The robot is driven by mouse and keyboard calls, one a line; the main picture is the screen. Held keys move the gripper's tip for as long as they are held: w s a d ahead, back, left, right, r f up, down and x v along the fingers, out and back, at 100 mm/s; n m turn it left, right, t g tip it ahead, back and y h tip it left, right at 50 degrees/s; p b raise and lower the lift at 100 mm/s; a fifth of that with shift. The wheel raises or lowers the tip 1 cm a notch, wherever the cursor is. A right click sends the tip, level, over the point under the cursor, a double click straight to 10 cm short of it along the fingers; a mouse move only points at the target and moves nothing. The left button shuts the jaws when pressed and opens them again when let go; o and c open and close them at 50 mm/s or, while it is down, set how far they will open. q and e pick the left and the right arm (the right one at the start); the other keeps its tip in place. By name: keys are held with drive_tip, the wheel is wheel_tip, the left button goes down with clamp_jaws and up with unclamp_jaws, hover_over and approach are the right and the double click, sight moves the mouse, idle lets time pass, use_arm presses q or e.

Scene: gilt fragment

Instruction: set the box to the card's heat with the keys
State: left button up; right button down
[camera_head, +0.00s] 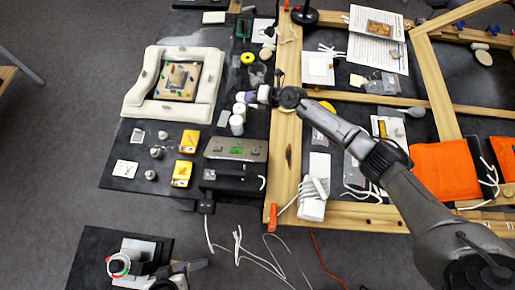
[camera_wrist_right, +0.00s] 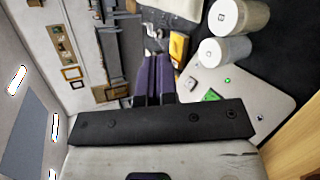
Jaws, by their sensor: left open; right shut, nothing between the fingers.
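A grey box (camera_head: 258,146) with a lit green display lies on the dark table in the head view. Its pale top shows in the right wrist view (camera_wrist_right: 262,97), with a green display and small round lights or keys; the digits are too small to read. A white card (camera_head: 125,169) with faint marks lies left of the box; its text is unreadable, and I cannot tell whether it is the heat card. My right gripper (camera_head: 265,94) is above and beyond the box, near white jars. Its dark fingers (camera_wrist_right: 154,75) are shut and empty, apart from the box.
White jars (camera_head: 236,125) stand just beyond the box. Yellow blocks (camera_head: 181,173) and small metal weights are to its left. A black unit (camera_head: 232,181) with cables is in front. A wooden frame (camera_head: 284,150) runs along the right, under my right arm.

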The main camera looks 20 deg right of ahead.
sight(256, 151)
drive_tip(key=s+f+n+g+h, duration=0.1)
drive_tip(key=s+f+g, duration=0.4)
drive_tip(key=s+g, duration=0.1)
drive_tip(key=shift+s, duration=0.45)
drive_tip(key=shift+d, duration=0.1)
drive_tip(key=shift+f, duration=0.1)
drive_tip(key=s+f, duration=0.1)
drive_tip(key=s+a+f+b, duration=0.1)
drive_tip(key=f, duration=0.1)
drive_tip(key=s+f+b, duration=0.1)
drive_tip(key=f, duration=0.1)
drive_tip(key=shift+a+f, duration=0.15)
drive_tip(key=shift+a, duration=0.15)
drive_tip(key=shift+s+a+f, duration=0.25)
drive_tip(key=shift+s+f, duration=0.3)
drive_tip(key=shift+f, duration=0.4)
